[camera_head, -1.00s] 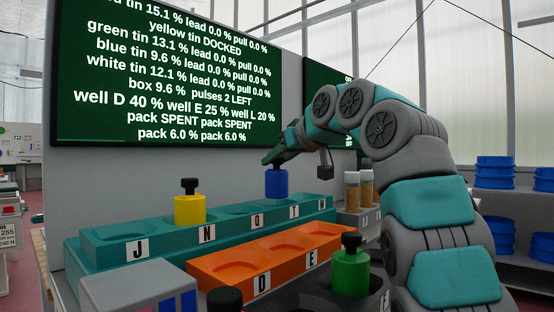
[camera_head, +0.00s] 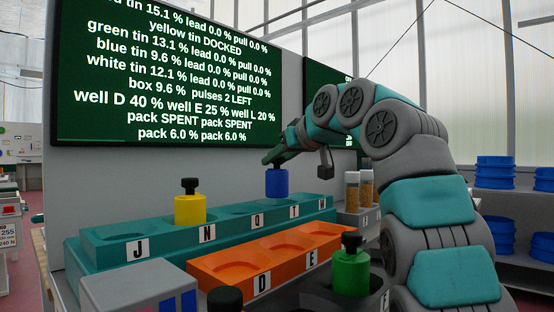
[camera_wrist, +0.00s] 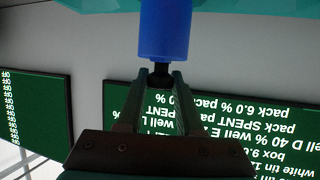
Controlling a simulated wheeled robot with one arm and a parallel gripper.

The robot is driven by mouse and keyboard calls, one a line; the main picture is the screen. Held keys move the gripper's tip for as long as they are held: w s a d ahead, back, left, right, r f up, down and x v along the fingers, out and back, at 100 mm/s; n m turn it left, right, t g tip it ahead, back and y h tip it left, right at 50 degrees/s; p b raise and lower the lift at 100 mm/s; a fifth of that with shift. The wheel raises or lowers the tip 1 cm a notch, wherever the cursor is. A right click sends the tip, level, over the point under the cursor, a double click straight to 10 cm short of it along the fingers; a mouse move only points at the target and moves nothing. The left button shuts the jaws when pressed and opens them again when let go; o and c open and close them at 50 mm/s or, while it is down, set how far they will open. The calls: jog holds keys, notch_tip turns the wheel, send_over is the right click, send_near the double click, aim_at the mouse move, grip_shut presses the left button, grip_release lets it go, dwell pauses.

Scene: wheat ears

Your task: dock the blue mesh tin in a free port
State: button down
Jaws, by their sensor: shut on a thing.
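The blue mesh tin (camera_head: 277,184) stands upright at the teal port rack (camera_head: 110,262), close to the label T. Whether its base is seated in a port or just above one I cannot tell. My gripper (camera_head: 274,160) is above it, shut on its dark knob. In the wrist view the blue tin (camera_wrist: 166,30) hangs off the fingertips of my gripper (camera_wrist: 161,80). A yellow tin (camera_head: 190,209) stands in the port labelled N. The ports near J and Q look empty.
An orange tray (camera_head: 215,264) with wells labelled D and E lies in front of the rack. A green tin (camera_head: 350,270) stands in a dark holder at the right. Two grain jars (camera_head: 352,192) stand behind. A screen (camera_head: 180,75) reads yellow tin DOCKED.

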aim_at(283, 170)
jog(key=shift+f+b, duration=1.8)
jog(key=shift+b, duration=0.05)
jog(key=shift+c, duration=2.4)
grip_release()
